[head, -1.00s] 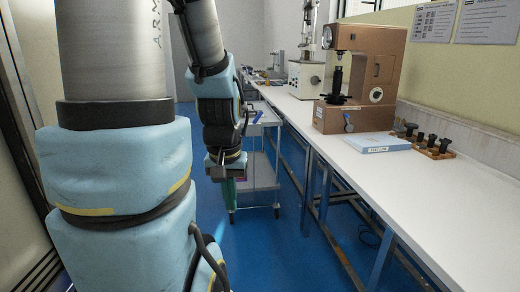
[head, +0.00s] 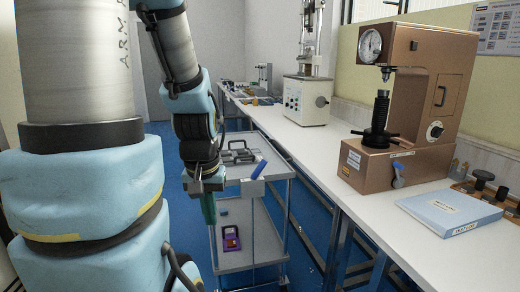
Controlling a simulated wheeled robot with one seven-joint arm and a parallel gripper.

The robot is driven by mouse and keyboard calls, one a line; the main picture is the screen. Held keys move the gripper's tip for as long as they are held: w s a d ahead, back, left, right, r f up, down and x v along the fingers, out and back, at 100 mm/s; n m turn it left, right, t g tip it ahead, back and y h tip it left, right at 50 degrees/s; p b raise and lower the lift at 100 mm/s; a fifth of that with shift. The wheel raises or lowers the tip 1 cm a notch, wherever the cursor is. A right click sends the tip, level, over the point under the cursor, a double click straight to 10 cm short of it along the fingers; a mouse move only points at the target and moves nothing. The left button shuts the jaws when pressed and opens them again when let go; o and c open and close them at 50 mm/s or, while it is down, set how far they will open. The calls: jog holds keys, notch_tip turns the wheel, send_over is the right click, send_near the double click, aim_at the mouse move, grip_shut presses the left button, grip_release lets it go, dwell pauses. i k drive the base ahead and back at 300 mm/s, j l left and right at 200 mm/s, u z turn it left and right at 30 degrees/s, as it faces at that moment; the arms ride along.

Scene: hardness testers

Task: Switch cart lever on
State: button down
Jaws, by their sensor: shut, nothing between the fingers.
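The grey cart (head: 278,172) stands ahead, left of the long bench. A blue lever-like handle (head: 259,169) slants up at the near right of its top; I cannot tell whether it is the cart lever or how it is set. A dark item with a handle (head: 238,154) lies on the cart top. My gripper (head: 209,212) points down at the cart's near left side, left of and lower than the blue handle. Its green fingers are shut and empty. My arm hides the cart's left part.
A purple and yellow object (head: 231,238) sits on the cart's lower shelf. The white bench (head: 365,210) runs along the right, carrying a brown hardness tester (head: 455,95), a white tester (head: 307,100) and a blue booklet (head: 449,211). Blue floor shows between cart and bench.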

aim_at(263, 164)
jog(key=i+j, duration=0.1)
jog(key=i, duration=0.4)
jog(key=i+j, duration=0.1)
jog(key=i, duration=0.35)
jog(key=i+j, duration=0.15)
jog(key=i, duration=0.35)
